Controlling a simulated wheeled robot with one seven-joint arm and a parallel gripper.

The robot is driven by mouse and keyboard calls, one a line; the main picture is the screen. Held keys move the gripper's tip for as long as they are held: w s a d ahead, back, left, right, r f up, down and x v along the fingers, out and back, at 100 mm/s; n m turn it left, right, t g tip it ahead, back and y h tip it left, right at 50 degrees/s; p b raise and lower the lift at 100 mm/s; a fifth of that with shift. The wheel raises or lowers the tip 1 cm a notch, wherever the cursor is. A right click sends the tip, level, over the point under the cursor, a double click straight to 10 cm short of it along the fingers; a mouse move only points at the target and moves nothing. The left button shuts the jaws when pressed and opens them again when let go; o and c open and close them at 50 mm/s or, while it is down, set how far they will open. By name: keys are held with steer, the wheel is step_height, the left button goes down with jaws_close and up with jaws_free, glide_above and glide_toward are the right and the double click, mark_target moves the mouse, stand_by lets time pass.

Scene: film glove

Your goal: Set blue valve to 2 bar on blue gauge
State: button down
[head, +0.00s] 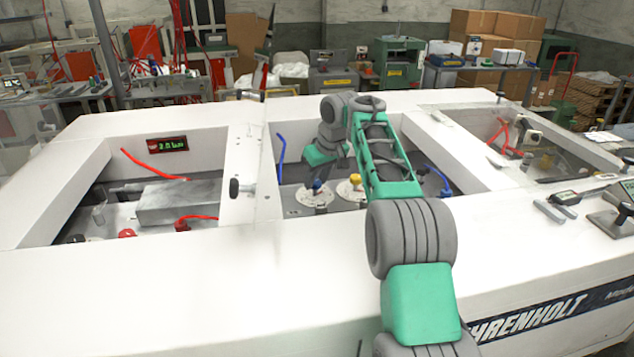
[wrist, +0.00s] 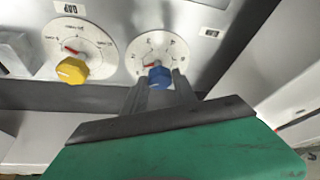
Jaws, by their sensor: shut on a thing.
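The blue valve (wrist: 159,77) is a knob on a round white dial (wrist: 143,51) with printed marks, on a grey panel. A red pointer line shows on the dial, up and left of the knob; its numbers are too small to read. My gripper (wrist: 160,84) has its two dark fingers at either side of the blue knob and is shut on it. In the head view the blue valve (head: 317,186) stands in the middle bay, partly behind my gripper (head: 318,178). I cannot make out a blue gauge with a readable value in either view.
A yellow knob (wrist: 72,71) on its own dial is close beside the blue one. White bay walls and rims surround the panel. A blue hose (head: 281,147) rises behind. A red-framed display (head: 167,145) in the left bay appears to read 2.0 bar.

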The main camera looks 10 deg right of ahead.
steer(key=shift+a+f+m+h+b, duration=0.1)
steer(key=shift+m+h+b, duration=0.1)
steer(key=shift+m+b, duration=0.4)
steer(key=shift+a+f+m+h+b, duration=0.1)
steer(key=shift+m+h+b, duration=0.1)
steer(key=shift+m+b, duration=0.4)
steer(key=m, duration=0.1)
steer(key=m+h, duration=0.1)
steer(key=shift+a+r+m, duration=0.1)
steer(key=shift+r+m, duration=0.2)
steer(key=m+p, duration=0.1)
steer(key=p, duration=0.1)
steer(key=m+h+p, duration=0.1)
steer(key=shift+r+m+p, duration=0.3)
steer(key=shift+p, duration=0.1)
steer(key=m+p, duration=0.2)
steer(key=p, duration=0.1)
steer(key=shift+f+h, duration=0.1)
steer(key=shift+h, duration=0.3)
steer(key=shift+a+f+m+p, duration=0.15)
steer(key=shift+m+p, duration=0.35)
steer(key=shift+p, duration=0.3)
steer(key=shift+f, duration=0.1)
steer(key=c, duration=1)
jaws_free()
